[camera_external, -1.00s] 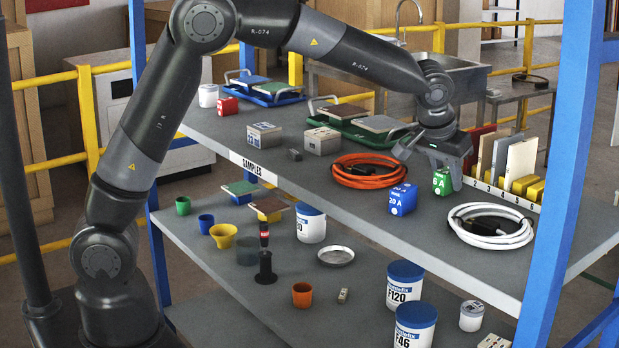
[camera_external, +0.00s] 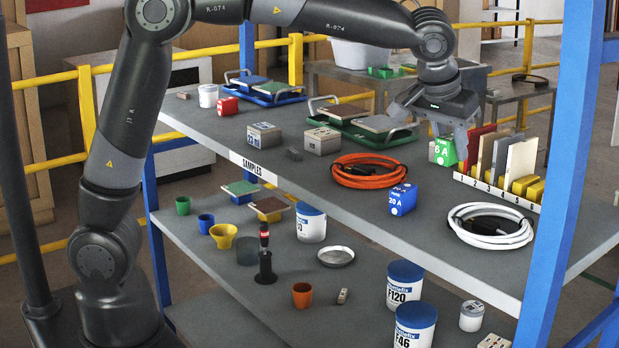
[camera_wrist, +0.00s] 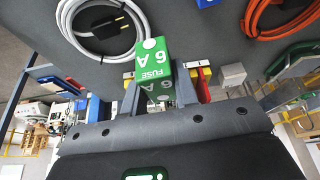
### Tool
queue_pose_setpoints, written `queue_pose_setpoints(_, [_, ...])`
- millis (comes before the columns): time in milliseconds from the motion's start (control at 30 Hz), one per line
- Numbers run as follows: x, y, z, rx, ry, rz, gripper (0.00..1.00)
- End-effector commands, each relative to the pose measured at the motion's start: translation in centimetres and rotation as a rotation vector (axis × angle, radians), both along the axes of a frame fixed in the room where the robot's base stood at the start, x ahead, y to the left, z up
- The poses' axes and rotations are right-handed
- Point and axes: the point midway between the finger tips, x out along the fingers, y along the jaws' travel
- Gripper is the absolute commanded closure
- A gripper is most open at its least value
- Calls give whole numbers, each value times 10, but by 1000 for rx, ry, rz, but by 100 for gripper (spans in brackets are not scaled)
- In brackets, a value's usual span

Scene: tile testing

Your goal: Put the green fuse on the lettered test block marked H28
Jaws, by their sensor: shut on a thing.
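The green fuse (camera_external: 445,152), marked 6 A, is between the fingers of my gripper (camera_external: 440,143), above the back right of the upper shelf (camera_external: 330,188). In the wrist view the green fuse (camera_wrist: 153,66) stands out beyond the fingers of my gripper (camera_wrist: 157,92), which are shut on it. Two grey blocks with marked tops stand on the upper shelf, left of the gripper: one at left (camera_external: 264,135) and one at right (camera_external: 322,140). Their letters are too small to read surely, so I cannot tell which is H28.
An orange cable coil (camera_external: 370,171) lies between the grey blocks and a blue fuse (camera_external: 403,199). A white cable coil (camera_external: 490,225) and a rack of upright tiles (camera_external: 497,196) are at right. A green tray with plates (camera_external: 357,134) stands behind the blocks.

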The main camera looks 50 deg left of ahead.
Motion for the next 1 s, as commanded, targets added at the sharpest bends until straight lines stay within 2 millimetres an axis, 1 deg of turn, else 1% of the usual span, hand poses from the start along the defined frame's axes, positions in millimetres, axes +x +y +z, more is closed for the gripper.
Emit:
queue_pose_setpoints(67, [1,4,1,0,0,14,97])
queue_pose_setpoints(133, [5,16,3,0,0,51,97])
queue_pose_setpoints(167, [7,24,4,0,1,77,97])
queue_pose_setpoints(233, [13,47,7,1,4,155,97])
queue_pose_setpoints(267, [16,60,9,1,5,198,97])
queue_pose_setpoints(300, [20,78,12,1,7,262,97])
queue_pose_setpoints(367, [24,110,17,1,8,367,97])
queue_pose_setpoints(400, [26,130,20,1,8,438,97])
queue_pose_setpoints(467, [27,162,25,1,9,549,97])
queue_pose_setpoints(500, [27,183,28,1,9,620,97])
queue_pose_setpoints(567, [25,211,33,0,7,720,97])
queue_pose_setpoints(600, [24,228,35,0,7,783,97])
queue_pose_setpoints(700, [18,264,41,-1,5,915,97])
queue_pose_setpoints(800, [13,288,45,0,2,1007,97])
queue_pose_setpoints(900, [10,302,46,-1,0,1057,97])
queue_pose_setpoints(1000, [12,316,41,1,1,1080,97])
